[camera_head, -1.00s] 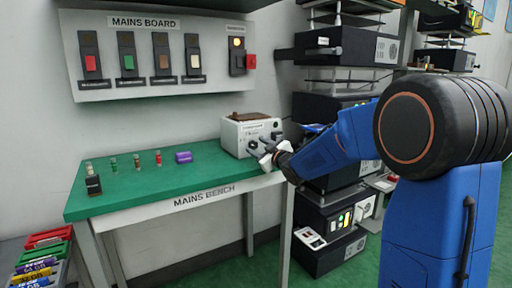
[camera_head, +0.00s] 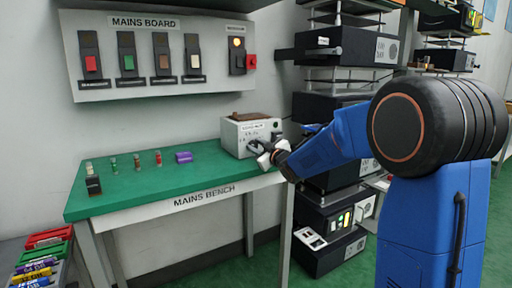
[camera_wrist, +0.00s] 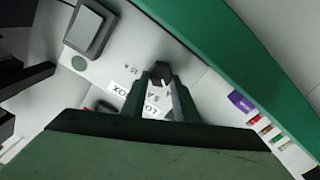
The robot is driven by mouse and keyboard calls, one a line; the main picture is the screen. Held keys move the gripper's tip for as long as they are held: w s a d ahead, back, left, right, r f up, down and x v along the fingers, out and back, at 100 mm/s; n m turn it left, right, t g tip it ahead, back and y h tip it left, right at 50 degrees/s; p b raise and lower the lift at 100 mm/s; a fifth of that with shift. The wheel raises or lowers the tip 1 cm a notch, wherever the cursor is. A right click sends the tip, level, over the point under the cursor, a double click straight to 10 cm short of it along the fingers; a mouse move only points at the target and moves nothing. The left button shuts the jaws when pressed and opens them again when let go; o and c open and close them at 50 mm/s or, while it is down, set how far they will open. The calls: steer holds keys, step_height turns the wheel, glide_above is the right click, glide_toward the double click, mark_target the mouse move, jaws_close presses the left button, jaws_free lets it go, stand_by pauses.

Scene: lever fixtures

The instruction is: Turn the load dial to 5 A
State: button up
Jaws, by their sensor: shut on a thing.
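The load box (camera_head: 250,132) is a pale box at the right end of the green bench, with a brown piece on top. My gripper (camera_head: 258,146) is at its front face, and its wrist hides part of that face. In the wrist view my gripper (camera_wrist: 158,92) is shut on a small black dial (camera_wrist: 160,74), one dark finger on each side. A white pointer mark shows on the dial. Printed labels lie around it, one reading 5 A (camera_wrist: 148,99) and one 15 A (camera_wrist: 127,68). Exactly where the pointer aims is hard to tell.
The mains bench (camera_head: 135,190) holds a purple block (camera_head: 184,157), several small coloured cylinders and a black block (camera_head: 93,184). The mains board (camera_head: 155,60) with switches hangs on the wall. A rack of black units (camera_head: 325,215) stands close to my arm on the right.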

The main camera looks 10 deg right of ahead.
steer(key=m, duration=0.4)
steer(key=shift+d, duration=0.15)
steer(key=shift+d+m, duration=0.1)
steer(key=shift+m, duration=1.5)
steer(key=o, duration=1.1)
steer(key=shift+c, duration=0.2)
steer(key=v, duration=1.7)
steer(key=shift+s, duration=0.15)
